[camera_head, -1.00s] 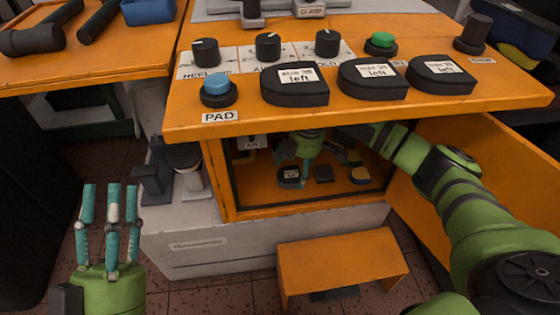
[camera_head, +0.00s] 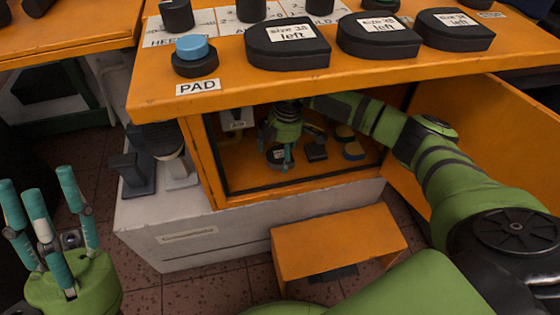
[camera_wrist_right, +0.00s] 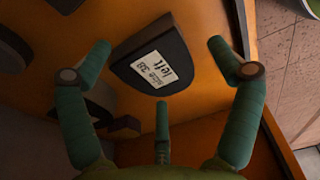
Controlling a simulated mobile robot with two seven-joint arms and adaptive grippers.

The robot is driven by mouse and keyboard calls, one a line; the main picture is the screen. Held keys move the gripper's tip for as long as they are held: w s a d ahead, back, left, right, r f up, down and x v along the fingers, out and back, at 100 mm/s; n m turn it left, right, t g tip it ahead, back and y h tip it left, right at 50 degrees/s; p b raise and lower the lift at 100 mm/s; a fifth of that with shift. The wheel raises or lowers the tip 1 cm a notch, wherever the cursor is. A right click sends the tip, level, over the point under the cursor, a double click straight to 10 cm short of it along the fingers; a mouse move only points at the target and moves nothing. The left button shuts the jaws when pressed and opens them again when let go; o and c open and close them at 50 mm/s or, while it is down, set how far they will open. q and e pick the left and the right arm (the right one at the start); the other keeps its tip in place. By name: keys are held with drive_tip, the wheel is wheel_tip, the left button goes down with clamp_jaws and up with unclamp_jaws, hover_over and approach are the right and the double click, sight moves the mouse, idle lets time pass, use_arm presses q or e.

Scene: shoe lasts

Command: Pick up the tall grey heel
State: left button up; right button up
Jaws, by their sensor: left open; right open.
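Inside the orange cabinet (camera_head: 222,150), a dark grey D-shaped heel block (camera_head: 277,160) with a white label lies on the floor panel. In the right wrist view this block (camera_wrist_right: 175,76) reads "size 38 left" and lies between my spread fingers. My right gripper (camera_head: 287,160) reaches into the cabinet, pointing down at the block, open and empty. Whether its fingers touch the block cannot be told. Other low blocks lie beside it: a dark one (camera_head: 316,152) and a yellow-topped one (camera_head: 353,151). My left gripper (camera_head: 40,200) is open and empty at the lower left, outside the cabinet.
The worktop (camera_head: 290,105) overhangs the opening, with labelled black lasts and a blue button (camera_head: 192,47) on it. An open orange door (camera_head: 470,130) stands at the right. An orange step (camera_head: 335,245) stands on the floor in front.

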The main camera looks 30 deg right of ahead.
drive_tip(key=shift+f, duration=0.45)
drive_tip(key=shift+c, duration=0.4)
drive_tip(key=c, duration=1.1)
drive_tip(key=shift+r, duration=0.1)
